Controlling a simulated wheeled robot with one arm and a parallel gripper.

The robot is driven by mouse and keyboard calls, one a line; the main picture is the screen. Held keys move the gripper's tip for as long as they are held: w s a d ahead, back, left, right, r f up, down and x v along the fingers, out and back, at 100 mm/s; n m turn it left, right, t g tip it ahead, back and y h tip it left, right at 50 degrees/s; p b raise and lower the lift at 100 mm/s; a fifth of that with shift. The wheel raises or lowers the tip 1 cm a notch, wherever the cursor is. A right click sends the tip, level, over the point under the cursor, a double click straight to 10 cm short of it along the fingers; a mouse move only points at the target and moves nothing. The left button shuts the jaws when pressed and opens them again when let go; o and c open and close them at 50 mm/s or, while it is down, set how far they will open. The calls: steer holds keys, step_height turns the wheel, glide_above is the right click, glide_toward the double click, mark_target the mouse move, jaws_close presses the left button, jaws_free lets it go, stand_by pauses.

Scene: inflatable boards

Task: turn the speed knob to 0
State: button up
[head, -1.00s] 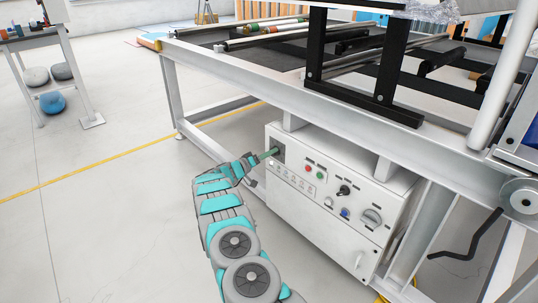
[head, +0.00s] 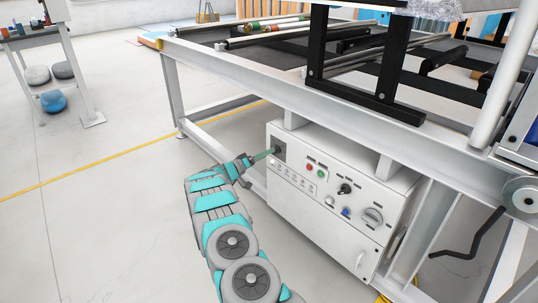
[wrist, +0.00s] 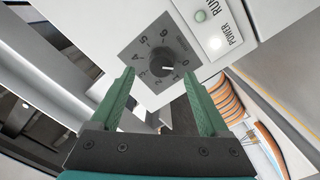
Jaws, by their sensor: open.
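The speed knob (wrist: 160,62) is a round black knob on a grey dial plate (wrist: 133,47) with numbers around it. A short white mark on the knob points to the right in the wrist view, roughly toward the 0, though the exact setting is too small to be sure of. My gripper (wrist: 158,75) is open, its two green fingers apart on either side of the knob and short of it, with nothing between them. In the head view, my gripper (head: 264,155) is at the left end of the white control box (head: 320,215), and the fingers hide part of the dial.
A lit power lamp (wrist: 215,43) and a green button (wrist: 200,16) are beside the dial. The box also carries a red button (head: 309,168), a black switch (head: 344,189) and a grey rotary switch (head: 372,216). A table frame (head: 300,88) overhangs the box.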

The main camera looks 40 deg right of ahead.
steer(key=a, duration=0.4)
steer(key=shift+s+a+f, duration=0.1)
steer(key=shift+s+a, duration=0.05)
steer(key=shift+a, duration=0.2)
